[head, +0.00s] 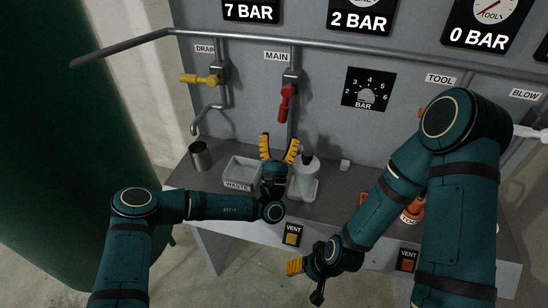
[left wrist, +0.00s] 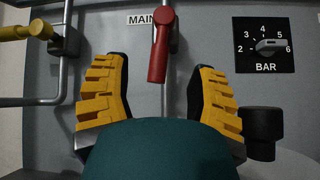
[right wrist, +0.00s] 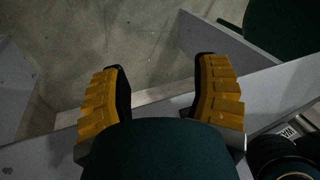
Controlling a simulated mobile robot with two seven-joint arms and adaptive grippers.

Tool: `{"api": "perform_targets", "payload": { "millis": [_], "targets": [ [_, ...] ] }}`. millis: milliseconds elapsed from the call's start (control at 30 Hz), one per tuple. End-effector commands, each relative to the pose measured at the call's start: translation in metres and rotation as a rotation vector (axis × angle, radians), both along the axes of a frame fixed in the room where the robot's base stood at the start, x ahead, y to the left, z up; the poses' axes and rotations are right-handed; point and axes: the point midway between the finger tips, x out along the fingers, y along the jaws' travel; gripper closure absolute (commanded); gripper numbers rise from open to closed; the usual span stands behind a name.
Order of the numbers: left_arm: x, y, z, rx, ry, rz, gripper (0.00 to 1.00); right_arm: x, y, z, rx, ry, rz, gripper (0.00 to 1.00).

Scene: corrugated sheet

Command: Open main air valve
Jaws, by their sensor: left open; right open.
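The main air valve has a red lever (head: 286,103) under the MAIN label (head: 277,56) on the grey panel. The lever hangs down, slightly tilted, in line with its vertical pipe. My left gripper (head: 279,150) is open and empty below the lever, fingers pointing up. In the left wrist view the red lever (left wrist: 161,46) shows beyond and between the yellow fingertips, apart from both. My right gripper (head: 297,268) is open and low at the bench's front edge, away from the valve. The right wrist view shows only floor and bench edge between its fingers (right wrist: 158,90).
A yellow drain lever (head: 199,79) sits left of the main valve, pointing sideways. A pressure dial (head: 366,90) is to the right. On the bench are a metal cup (head: 200,155), a WASTE tray (head: 241,170) and a bottle (head: 306,173) close beside my left gripper.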

Motion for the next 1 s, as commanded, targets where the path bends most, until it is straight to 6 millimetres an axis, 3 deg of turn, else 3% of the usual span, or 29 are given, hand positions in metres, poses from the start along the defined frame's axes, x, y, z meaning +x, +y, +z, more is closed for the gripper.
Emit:
{"api": "perform_targets", "payload": {
  "millis": [200, 400, 833, 1000],
  "targets": [
    [-0.042, 0.011, 0.000, -0.001, 0.001, -0.002, 0.42, 0.000, 0.000, 0.000, 0.000, 0.000, 0.000, 0.38],
    [-0.068, 0.017, 0.000, -0.001, 0.001, -0.001, 0.42, 0.000, 0.000, 0.000, 0.000, 0.000, 0.000, 0.38],
    [-0.076, 0.019, 0.000, 0.000, 0.000, 0.001, 0.42, 0.000, 0.000, 0.000, 0.000, 0.000, 0.000, 0.36],
    [-0.088, 0.001, 0.002, 0.066, -0.056, -0.101, 0.42, 0.000, 0.000, -0.003, 0.000, 0.000, 0.000, 0.96]
  ]
}}
